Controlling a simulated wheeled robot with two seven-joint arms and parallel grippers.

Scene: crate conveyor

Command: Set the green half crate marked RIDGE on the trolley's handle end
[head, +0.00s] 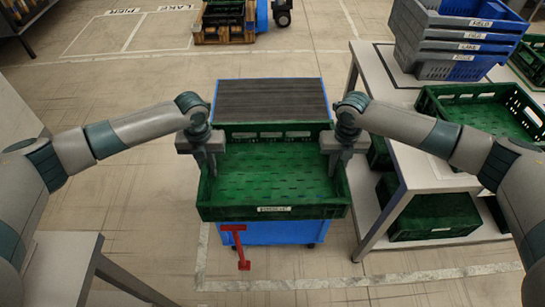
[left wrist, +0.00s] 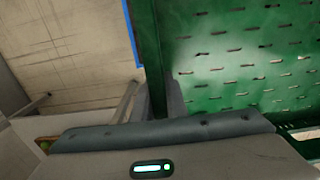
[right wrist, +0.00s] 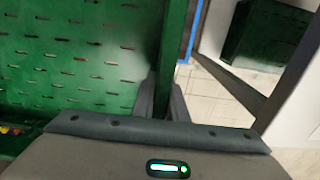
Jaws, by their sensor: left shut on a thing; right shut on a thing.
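The green half crate (head: 272,178) hangs level between my two grippers, open side up, with a small white label on its near wall; the label is too small to read. My left gripper (head: 206,160) is shut on its left wall, also seen in the left wrist view (left wrist: 158,100). My right gripper (head: 338,157) is shut on its right wall, also seen in the right wrist view (right wrist: 165,100). The blue trolley (head: 270,231) is below, its red handle (head: 240,246) at the near end. The crate covers the near part; I cannot tell whether it touches.
The trolley's dark ribbed far half (head: 270,99) is bare. On the right, a white table (head: 385,80) holds stacked grey-blue crates (head: 440,50) and a green crate (head: 480,95); another green crate (head: 435,222) is on its lower shelf. A table corner (head: 75,255) stands near left.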

